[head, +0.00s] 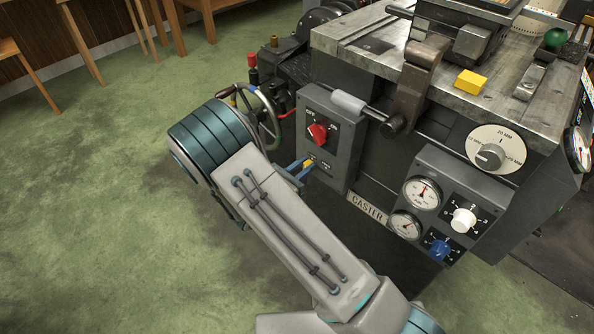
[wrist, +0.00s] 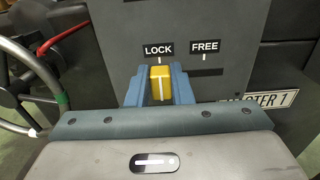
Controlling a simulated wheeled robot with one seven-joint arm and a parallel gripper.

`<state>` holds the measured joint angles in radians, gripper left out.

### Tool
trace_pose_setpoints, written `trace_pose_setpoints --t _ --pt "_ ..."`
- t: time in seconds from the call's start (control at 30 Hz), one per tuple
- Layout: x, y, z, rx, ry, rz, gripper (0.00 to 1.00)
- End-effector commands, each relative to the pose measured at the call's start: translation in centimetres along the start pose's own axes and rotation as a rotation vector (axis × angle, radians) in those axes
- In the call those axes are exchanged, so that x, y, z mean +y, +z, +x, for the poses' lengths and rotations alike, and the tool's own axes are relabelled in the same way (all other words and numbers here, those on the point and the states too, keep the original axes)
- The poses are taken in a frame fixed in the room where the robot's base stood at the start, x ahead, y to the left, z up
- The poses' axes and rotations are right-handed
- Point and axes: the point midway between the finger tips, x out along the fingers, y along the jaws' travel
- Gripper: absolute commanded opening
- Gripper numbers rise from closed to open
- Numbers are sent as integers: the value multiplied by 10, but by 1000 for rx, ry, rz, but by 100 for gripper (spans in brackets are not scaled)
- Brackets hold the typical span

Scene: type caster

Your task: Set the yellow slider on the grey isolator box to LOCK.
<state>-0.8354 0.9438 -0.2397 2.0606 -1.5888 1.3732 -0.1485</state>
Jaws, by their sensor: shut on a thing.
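The grey isolator box (head: 331,139) is on the side of the type caster, with a red rotary switch (head: 318,133) on its upper face. In the wrist view the box front (wrist: 225,30) carries the labels LOCK (wrist: 158,49) and FREE (wrist: 205,47). The yellow slider (wrist: 160,85) stands directly below the LOCK label, at the left end of its dark slot (wrist: 206,72). My gripper (wrist: 160,92) has its blue fingers on both sides of the slider, shut on it. In the head view the gripper (head: 302,167) reaches the lower part of the box, and my arm hides some of that area.
A spoked handwheel (head: 268,118) and a red-handled lever (head: 287,114) are close left of the box. A grey-handled lever (head: 352,104) sticks out above it. The gauge panel (head: 445,208) is to the right. Green floor (head: 90,210) is open at left.

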Motion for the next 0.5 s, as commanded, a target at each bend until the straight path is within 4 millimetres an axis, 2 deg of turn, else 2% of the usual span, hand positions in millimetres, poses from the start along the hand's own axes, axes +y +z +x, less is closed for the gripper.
trace_pose_setpoints --t 0.27,0.3,0.33,0.37,0.5 --pt "6 1 -1 2 14 8 0" --pt "6 1 -1 2 15 8 31" --pt "7 1 -1 2 15 8 39" --pt "6 1 -1 2 14 8 42" --pt "5 1 -1 1 11 6 42"
